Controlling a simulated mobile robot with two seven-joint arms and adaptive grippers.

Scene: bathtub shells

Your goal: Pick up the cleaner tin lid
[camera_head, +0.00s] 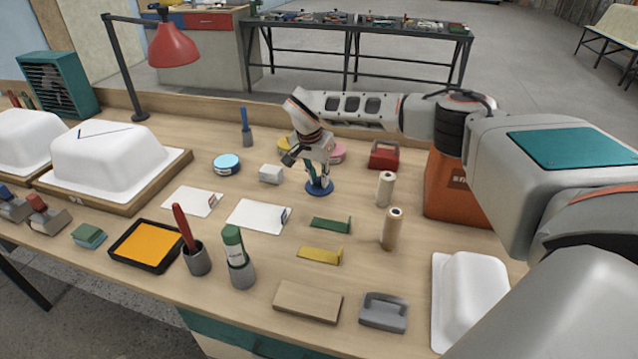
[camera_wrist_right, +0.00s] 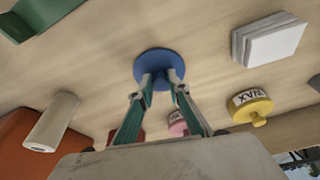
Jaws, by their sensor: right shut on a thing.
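The cleaner tin lid, a flat dark blue disc (camera_head: 319,188), is at the middle of the workbench in the head view. My right gripper (camera_head: 318,175) points down at it and is shut on its raised middle part. In the right wrist view the lid (camera_wrist_right: 158,60) sits at the fingertips of my right gripper (camera_wrist_right: 161,80). Whether the lid touches the bench or is just above it, I cannot tell. A round tin with a light blue top (camera_head: 227,162) stands to the left. My left gripper is not in view.
A white block (camera_head: 271,174) stands left of the lid, two pale rolls (camera_head: 385,189) to its right. A yellow tin (camera_wrist_right: 250,104) and a pink tin (camera_wrist_right: 177,123) are close by. White cards (camera_head: 258,215) and green and yellow brackets (camera_head: 320,255) lie in front.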

